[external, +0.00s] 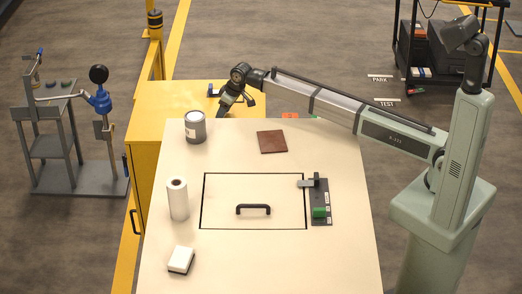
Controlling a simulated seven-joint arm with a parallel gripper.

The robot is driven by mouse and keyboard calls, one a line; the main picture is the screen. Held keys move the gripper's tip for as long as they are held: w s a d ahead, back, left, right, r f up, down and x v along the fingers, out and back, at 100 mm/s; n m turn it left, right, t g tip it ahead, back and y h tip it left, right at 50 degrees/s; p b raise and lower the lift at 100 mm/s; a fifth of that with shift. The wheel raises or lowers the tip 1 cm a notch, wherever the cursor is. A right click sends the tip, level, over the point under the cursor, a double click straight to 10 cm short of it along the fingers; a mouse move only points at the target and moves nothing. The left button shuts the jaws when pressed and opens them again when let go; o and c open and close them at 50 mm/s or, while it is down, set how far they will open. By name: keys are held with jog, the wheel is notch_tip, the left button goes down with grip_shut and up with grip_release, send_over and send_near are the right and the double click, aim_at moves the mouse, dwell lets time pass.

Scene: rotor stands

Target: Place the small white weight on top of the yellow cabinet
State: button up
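The yellow cabinet (172,97) stands behind the left part of the pale table, and its top is partly hidden by my arm. My gripper (222,111) points down over the cabinet's right part, near the table's back edge. Its fingers are dark and small, so I cannot tell whether they are open or hold anything. A small white block (181,259) with a dark lower side lies at the table's front left, far from my gripper.
A grey can (195,126) and a white paper roll (177,198) stand on the table's left side. A brown square (271,142), a black-handled panel (253,209) and a dark latch plate (320,202) occupy the middle and right.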

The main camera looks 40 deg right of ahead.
jog(key=shift+o, duration=0.9)
jog(key=shift+r, duration=0.15)
jog(key=v, duration=1.2)
